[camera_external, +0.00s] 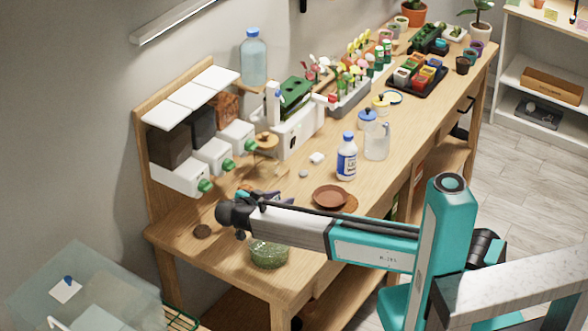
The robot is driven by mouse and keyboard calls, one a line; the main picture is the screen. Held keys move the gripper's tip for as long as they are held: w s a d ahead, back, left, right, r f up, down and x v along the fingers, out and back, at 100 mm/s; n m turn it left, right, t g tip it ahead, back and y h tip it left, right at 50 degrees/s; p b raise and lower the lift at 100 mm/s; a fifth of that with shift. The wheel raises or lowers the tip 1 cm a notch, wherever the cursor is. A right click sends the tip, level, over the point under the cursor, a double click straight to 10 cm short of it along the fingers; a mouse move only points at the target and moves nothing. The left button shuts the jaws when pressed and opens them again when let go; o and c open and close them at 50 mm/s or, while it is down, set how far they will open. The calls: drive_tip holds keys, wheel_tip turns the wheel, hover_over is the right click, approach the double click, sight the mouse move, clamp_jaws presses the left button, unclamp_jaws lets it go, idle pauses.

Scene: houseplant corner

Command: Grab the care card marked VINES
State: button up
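No card with a readable VINES mark shows in the external view. Small coloured cards (551,15) stand on the white shelf at the top right, too small to read. My arm reaches left over the near end of the wooden bench (224,257). My gripper (268,198) appears to be the dark part just behind the wrist, low over the bench. Its fingers are too small and partly hidden by the arm, so I cannot tell whether they are open or hold anything.
A green glass bowl (269,254) sits just below my forearm. Brown saucers (331,196), a white bottle (346,158) and a clear jug (377,141) stand beyond it. Dispensers (182,177) line the left. A clear tank (110,270) is at lower left.

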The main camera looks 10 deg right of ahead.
clamp_jaws()
drive_tip(key=shift+r, duration=0.1)
idle(0.4)
drive_tip(key=shift+r+b, duration=1.85)
drive_tip(key=shift+r, duration=3.1)
